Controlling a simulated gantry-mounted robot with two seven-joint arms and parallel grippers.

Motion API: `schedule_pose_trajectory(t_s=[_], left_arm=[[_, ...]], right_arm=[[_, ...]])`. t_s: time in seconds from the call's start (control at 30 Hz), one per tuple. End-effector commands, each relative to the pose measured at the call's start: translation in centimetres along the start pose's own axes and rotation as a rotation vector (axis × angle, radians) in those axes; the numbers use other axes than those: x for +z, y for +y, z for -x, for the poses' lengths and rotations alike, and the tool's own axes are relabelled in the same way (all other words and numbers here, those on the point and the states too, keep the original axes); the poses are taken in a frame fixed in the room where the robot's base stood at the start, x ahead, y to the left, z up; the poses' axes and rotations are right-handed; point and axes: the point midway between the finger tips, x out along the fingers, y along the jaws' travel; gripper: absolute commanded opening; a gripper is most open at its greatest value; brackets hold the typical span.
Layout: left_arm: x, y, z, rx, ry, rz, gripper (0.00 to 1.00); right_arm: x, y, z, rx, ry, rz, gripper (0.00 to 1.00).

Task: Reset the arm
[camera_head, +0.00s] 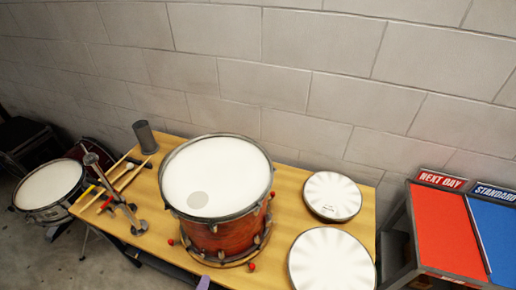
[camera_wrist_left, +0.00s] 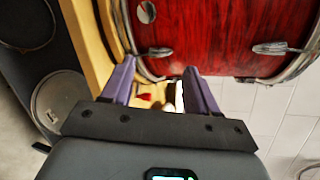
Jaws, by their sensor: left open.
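My left gripper shows as a small purple fingertip (camera_head: 203,283) at the bottom edge of the head view, at the table's front, below the big red drum (camera_head: 222,237). In the left wrist view the two purple fingers of my left gripper (camera_wrist_left: 160,75) stand apart with no object clearly held between them. The red drum (camera_wrist_left: 215,30) fills the top of that view, just beyond the fingertips; whether they touch it I cannot tell. My right gripper is in neither view.
The wooden table (camera_head: 285,200) also bears two white-topped round drums (camera_head: 332,195) (camera_head: 331,262), a grey cup (camera_head: 145,136) and several sticks (camera_head: 125,178). A snare drum (camera_head: 48,186) stands at the left. Red (camera_head: 447,230) and blue (camera_head: 497,235) bins stand at the right.

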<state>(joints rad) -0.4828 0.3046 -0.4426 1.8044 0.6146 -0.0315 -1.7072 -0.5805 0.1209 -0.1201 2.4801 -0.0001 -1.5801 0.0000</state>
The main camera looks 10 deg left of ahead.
Motion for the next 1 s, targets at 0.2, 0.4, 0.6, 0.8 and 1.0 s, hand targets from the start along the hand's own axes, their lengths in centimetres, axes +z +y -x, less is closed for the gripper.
schedule_pose_trajectory(t_s=[0.2, 0.4, 0.6, 0.8, 1.0], left_arm=[[0.3, -5.1, 1.7, 0.312, 0.068, 0.663, 0.59], [1.4, -8.2, 6.0, 0.618, 0.007, 1.095, 0.59], [1.7, -8.3, 10.9, 0.888, -0.196, 1.341, 0.59], [2.4, -8.6, 13.9, 1.02, -0.442, 1.53, 0.59], [4.2, -13.3, 15.3, 1.02, -0.438, 1.526, 0.59]], right_arm=[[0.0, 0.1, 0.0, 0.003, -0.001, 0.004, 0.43], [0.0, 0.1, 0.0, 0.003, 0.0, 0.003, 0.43], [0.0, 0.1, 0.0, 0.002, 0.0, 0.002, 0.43], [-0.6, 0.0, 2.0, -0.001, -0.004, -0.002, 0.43], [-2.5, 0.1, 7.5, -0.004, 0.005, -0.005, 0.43]])
